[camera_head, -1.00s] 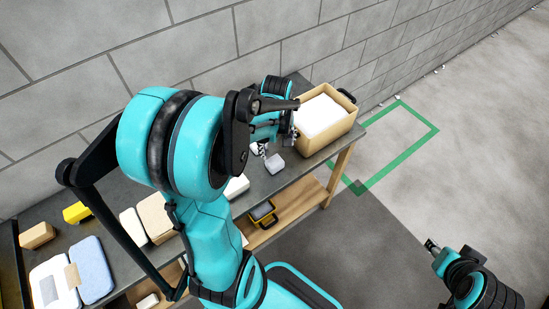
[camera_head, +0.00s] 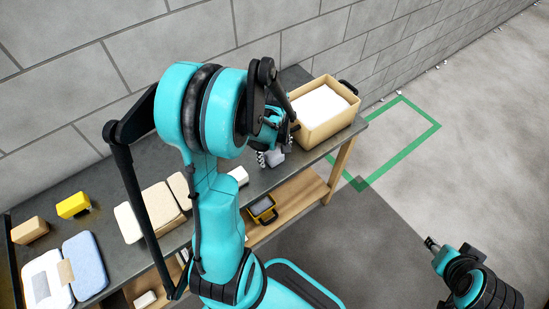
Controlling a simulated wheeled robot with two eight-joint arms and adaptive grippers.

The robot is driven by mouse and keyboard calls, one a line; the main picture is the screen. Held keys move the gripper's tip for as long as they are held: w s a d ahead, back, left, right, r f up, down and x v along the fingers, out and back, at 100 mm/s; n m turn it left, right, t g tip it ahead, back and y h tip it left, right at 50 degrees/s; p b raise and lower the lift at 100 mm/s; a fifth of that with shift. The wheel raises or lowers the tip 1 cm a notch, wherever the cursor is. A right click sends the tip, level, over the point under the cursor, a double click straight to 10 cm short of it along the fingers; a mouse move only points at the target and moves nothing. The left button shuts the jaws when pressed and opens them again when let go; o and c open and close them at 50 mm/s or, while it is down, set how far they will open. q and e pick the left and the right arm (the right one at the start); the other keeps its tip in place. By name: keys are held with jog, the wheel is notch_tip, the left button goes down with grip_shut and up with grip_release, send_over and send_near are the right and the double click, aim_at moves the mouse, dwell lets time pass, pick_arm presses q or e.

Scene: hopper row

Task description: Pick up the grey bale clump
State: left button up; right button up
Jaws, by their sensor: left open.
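The grey bale clump (camera_head: 275,158) is a small pale grey block on the dark bench top, left of the tan box. My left gripper (camera_head: 270,154) is open and right at the clump, with a finger on its left side. My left arm hides much of the gripper and part of the clump, so I cannot tell whether they touch. My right gripper (camera_head: 431,243) is at the lower right, over the floor and away from the bench. It is too small to tell its jaw state.
A tan box (camera_head: 341,122) with white material stands at the bench's right end. A white block (camera_head: 239,174) lies left of the clump. Tan and white blocks, a yellow block (camera_head: 73,205) and a blue pad (camera_head: 85,266) lie further left. A yellow-black case (camera_head: 263,210) sits on the lower shelf.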

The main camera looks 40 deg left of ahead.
pick_arm(q)
jog(key=c, duration=1)
jog(key=shift+r, duration=0.1)
jog(key=shift+c, duration=0.2)
